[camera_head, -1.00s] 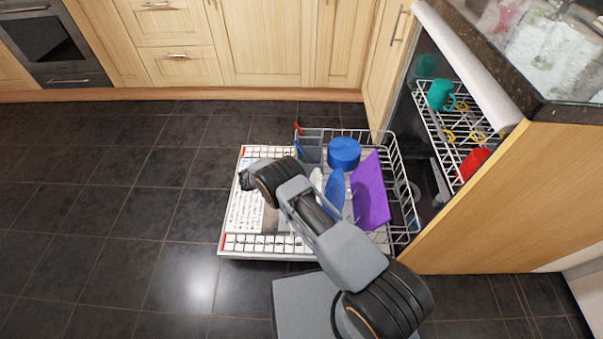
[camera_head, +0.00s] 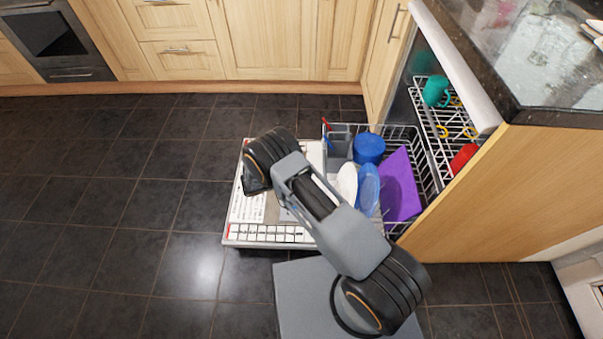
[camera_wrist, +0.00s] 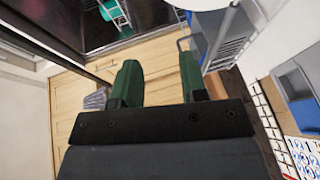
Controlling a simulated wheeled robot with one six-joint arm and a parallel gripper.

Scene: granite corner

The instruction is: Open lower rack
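The lower rack (camera_head: 411,135) is a white wire rack at the open dishwasher on the right. It holds a blue cup (camera_head: 369,149), a purple board (camera_head: 400,188), a white plate (camera_head: 347,183), a blue plate (camera_head: 368,188) and a grey cutlery basket. Its left part reaches out over the lowered door (camera_head: 268,235); its right part is inside. My gripper (camera_wrist: 158,80) shows two green fingers apart with nothing between them in the wrist view. Grey wirework (camera_wrist: 228,45) shows beside the right finger; contact cannot be told. My arm hides part of the rack and door in the head view.
The upper rack (camera_head: 440,125) holds a teal mug (camera_head: 436,90) and a red item (camera_head: 463,157). A granite counter (camera_head: 520,95) and wooden side panel (camera_head: 500,195) bound the right. Dark floor tiles (camera_head: 110,200) are clear on the left.

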